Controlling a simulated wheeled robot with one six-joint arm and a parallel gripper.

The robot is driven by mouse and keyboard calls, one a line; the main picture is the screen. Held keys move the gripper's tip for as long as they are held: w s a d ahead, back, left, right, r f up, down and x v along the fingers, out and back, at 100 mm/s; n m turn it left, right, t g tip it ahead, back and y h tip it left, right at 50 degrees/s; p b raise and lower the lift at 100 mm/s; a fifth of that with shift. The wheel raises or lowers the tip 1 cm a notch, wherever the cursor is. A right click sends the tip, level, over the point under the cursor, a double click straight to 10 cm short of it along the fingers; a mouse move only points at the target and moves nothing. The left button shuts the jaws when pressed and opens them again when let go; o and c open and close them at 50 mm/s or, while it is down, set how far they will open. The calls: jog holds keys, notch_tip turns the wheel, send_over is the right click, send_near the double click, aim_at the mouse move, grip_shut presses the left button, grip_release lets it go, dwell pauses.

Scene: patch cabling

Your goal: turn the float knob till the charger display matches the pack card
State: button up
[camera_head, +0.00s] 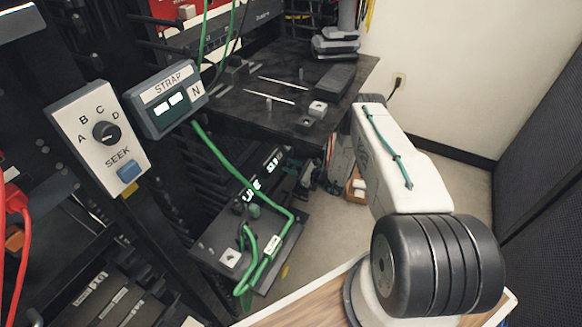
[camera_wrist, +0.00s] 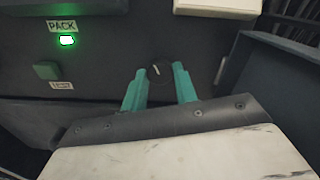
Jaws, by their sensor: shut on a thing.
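In the wrist view, a small round black knob (camera_wrist: 158,71) with a white pointer mark sits on a dark panel. The pointer leans slightly left of straight up. My gripper (camera_wrist: 160,76) has its two teal fingers on either side of this knob, shut on it. Any name label for the knob is not visible. In the head view, a low dark unit (camera_head: 222,240) has lit white readouts (camera_head: 252,190), too small and tilted to read surely. I cannot tell which readout is the charger display. No pack card can be made out. My gripper is hidden in the head view.
In the wrist view, a green lamp (camera_wrist: 66,41) glows under a PACK label (camera_wrist: 62,26), above a green button (camera_wrist: 47,70). The head view shows an A-D selector panel (camera_head: 85,150) with SEEK button, a STRAP display (camera_head: 166,98), a green cable (camera_head: 240,177) and a dark shelf (camera_head: 235,115).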

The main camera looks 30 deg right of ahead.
jog(key=m, duration=0.6)
jog(key=shift+m, duration=0.3)
jog(key=shift+r, duration=0.1)
dwell(0.4)
jog(key=o, duration=1)
jog(key=shift+c, duration=0.2)
jog(key=v, duration=0.7)
jog(key=shift+s+d, duration=0.25)
jog(key=shift+s, duration=0.1)
